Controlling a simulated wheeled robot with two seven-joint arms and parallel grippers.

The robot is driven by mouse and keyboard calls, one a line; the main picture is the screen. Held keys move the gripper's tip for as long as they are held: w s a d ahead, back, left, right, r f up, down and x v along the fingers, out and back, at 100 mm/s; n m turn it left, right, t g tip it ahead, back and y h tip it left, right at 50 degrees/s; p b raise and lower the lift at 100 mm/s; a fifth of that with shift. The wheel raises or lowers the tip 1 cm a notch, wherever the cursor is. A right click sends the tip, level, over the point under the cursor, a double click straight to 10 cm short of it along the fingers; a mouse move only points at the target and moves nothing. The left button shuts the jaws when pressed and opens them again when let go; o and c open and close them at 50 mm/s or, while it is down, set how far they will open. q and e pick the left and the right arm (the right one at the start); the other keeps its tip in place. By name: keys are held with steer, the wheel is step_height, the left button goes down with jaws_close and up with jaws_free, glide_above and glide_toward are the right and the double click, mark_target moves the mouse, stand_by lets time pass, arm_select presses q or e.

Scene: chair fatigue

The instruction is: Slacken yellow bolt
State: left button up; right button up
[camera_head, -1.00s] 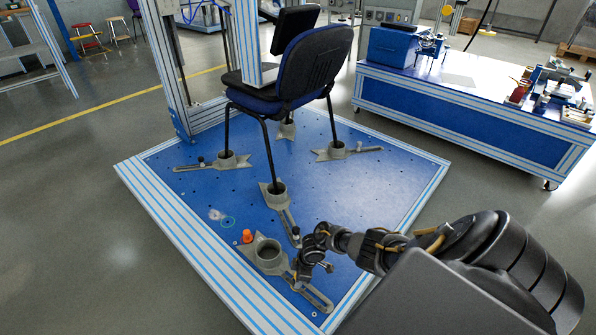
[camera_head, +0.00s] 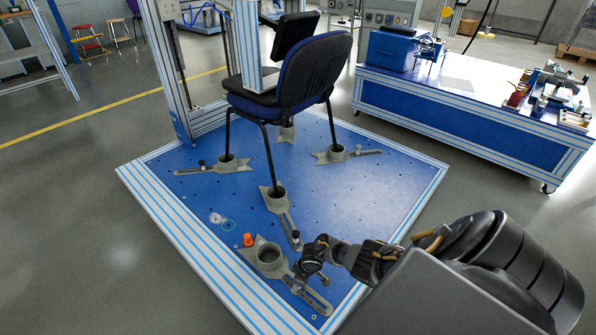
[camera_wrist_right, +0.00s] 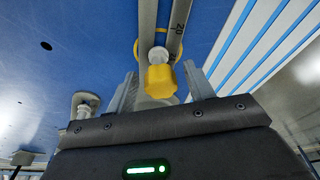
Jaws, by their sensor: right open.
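The yellow bolt (camera_wrist_right: 160,80) shows in the right wrist view, at the slotted grey bar with scale marks (camera_wrist_right: 176,30). My right gripper (camera_wrist_right: 162,88) is open, with one finger on each side of the bolt's lower part and visible gaps between. I cannot tell how deep the bolt sits between the fingers. In the head view my right gripper (camera_head: 305,276) is over the slotted arm of the nearest grey clamp (camera_head: 267,262), and it hides the bolt. My left gripper is not in view.
An orange cap-like piece (camera_head: 248,240) stands beside the near clamp's ring. A blue office chair (camera_head: 308,70) stands with its legs in other grey clamps on the blue platform (camera_head: 195,200). Another clamp's bolt (camera_wrist_right: 85,103) shows at left in the wrist view. A blue workbench (camera_head: 470,125) is at right.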

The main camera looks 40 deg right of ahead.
steer(key=shift+a+r+m+p, duration=0.1)
steer(key=shift+r+m+p, duration=0.05)
steer(key=shift+m+p, duration=0.55)
steer(key=shift+m+h, duration=0.4)
steer(key=shift+m, duration=0.9)
steer(key=shift+a+m+h+p, duration=0.1)
steer(key=shift+m+h+p, duration=0.2)
steer(key=shift+m+p, duration=0.5)
steer(key=shift+m, duration=0.8)
steer(key=shift+m+h, duration=0.3)
steer(key=shift+m, duration=0.1)
